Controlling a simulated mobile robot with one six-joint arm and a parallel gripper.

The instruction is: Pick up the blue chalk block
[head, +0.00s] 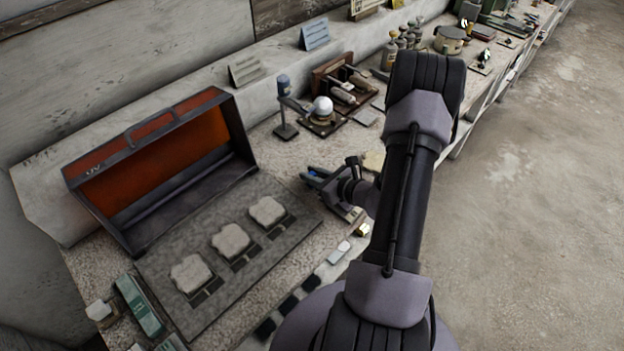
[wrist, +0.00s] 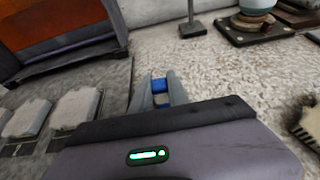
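The blue chalk block (wrist: 159,86) sits between the two fingertips of my gripper (wrist: 160,84) in the wrist view. The fingers lie against its left and right sides with no clear gap. In the head view my gripper (head: 317,176) is low over the speckled bench, and a small patch of the blue block (head: 315,174) shows between its fingers. The fingers and my wrist hide most of the block. I cannot tell whether it touches the bench.
An open orange-lined UV case (head: 165,165) stands left, with a grey mat (head: 165,262) bearing three pale slabs in front. A stand with a white sphere (head: 322,106) is behind my gripper. Small items line the bench's front edge. Speckled bench (wrist: 225,75) surrounds the block.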

